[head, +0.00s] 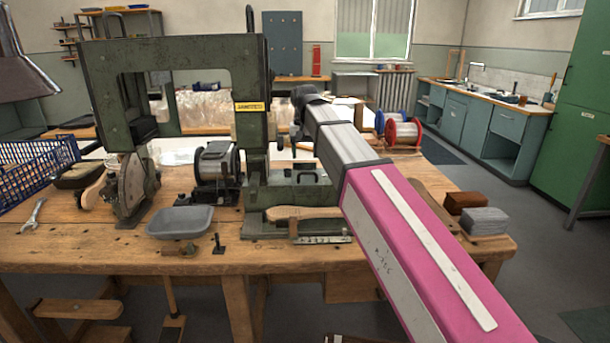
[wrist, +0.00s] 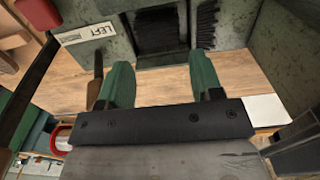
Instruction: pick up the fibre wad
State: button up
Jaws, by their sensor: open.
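In the wrist view, my gripper (wrist: 160,66) is open, its two green fingers apart with nothing between them. Just beyond the fingertips, black fibre (wrist: 160,28) sits in a grey metal holder (wrist: 85,15) with a label reading LEFT. A second strip of black fibre (wrist: 207,22) stands to its right, past a narrow divider. I cannot tell which of these is the fibre wad. In the head view, my arm reaches over the bench beside the green machine (head: 165,52), and its fingers are hidden there.
The wooden bench (head: 185,260) carries a grey tray (head: 180,222), a wooden brush body (head: 300,213), a wire spool (head: 215,165), a red-rimmed spool (head: 403,132) and a blue crate (head: 38,168). Brown (head: 466,203) and grey (head: 484,221) blocks lie near its right end.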

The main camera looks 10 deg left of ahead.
jog(key=shift+w+f, duration=0.1)
jog(key=shift+f, duration=3.4)
jog(key=c, duration=0.6)
